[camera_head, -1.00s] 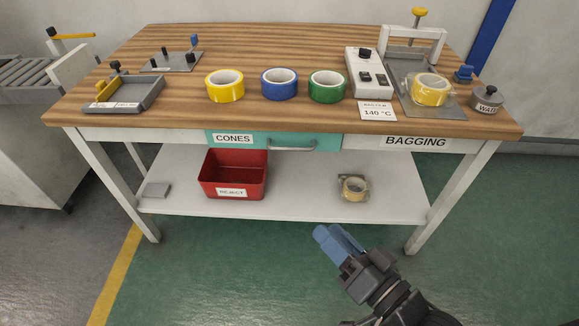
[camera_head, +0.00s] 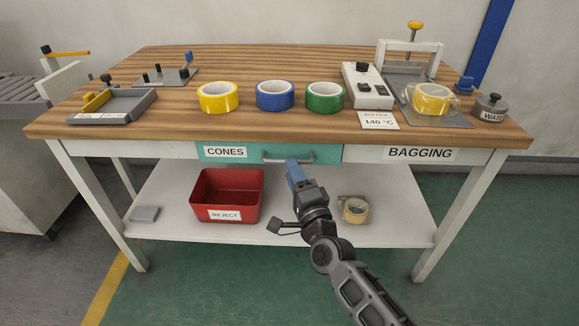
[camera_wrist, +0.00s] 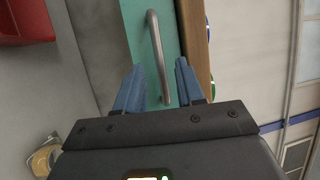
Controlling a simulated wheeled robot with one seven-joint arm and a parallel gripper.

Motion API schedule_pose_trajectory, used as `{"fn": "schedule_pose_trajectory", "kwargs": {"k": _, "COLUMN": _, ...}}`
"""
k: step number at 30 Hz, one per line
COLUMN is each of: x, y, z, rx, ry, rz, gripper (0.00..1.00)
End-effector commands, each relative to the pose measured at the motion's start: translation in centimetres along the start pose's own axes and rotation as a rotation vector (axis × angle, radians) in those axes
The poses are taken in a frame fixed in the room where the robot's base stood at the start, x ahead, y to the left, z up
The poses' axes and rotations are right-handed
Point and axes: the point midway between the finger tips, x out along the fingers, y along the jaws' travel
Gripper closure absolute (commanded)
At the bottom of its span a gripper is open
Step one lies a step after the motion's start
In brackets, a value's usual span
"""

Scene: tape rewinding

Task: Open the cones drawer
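The cones drawer (camera_head: 330,153) has a teal front with a white "CONES" label and a grey bar handle (camera_head: 287,158). It looks closed, flush under the wooden tabletop. My gripper (camera_head: 292,170) is just in front of and below the handle in the head view. In the wrist view, my gripper (camera_wrist: 158,80) has its two blue fingers spread apart. The handle (camera_wrist: 158,55) runs lengthwise in the gap between them, and its near end lies between the fingers. I cannot tell whether either finger touches it.
The lower shelf (camera_head: 180,228) holds a red reject bin (camera_head: 228,207) and a tan tape roll (camera_head: 355,211). Yellow (camera_head: 218,98), blue (camera_head: 275,96) and green (camera_head: 325,97) tape rolls stand on the tabletop (camera_head: 180,125) above the drawer. The floor in front is clear.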

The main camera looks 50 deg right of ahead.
Motion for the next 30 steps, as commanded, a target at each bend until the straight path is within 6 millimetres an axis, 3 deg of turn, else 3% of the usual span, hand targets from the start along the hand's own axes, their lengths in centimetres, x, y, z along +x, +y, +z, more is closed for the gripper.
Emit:
{"fn": "schedule_pose_trajectory", "kwargs": {"k": 6, "x": 2.4, "y": 0.0, "z": 0.0, "rx": -0.002, "ry": -0.001, "rz": 0.001, "gripper": 0.62}}
{"fn": "schedule_pose_trajectory", "kwargs": {"k": 17, "x": 2.9, "y": 0.0, "z": 0.0, "rx": -0.003, "ry": -0.001, "rz": 0.001, "gripper": 0.62}}
{"fn": "schedule_pose_trajectory", "kwargs": {"k": 27, "x": 2.9, "y": 0.0, "z": 0.0, "rx": -0.003, "ry": -0.001, "rz": 0.001, "gripper": 0.95}}
{"fn": "schedule_pose_trajectory", "kwargs": {"k": 30, "x": 2.9, "y": 0.1, "z": 0.0, "rx": -0.003, "ry": -0.002, "rz": 0.001, "gripper": 1.00}}
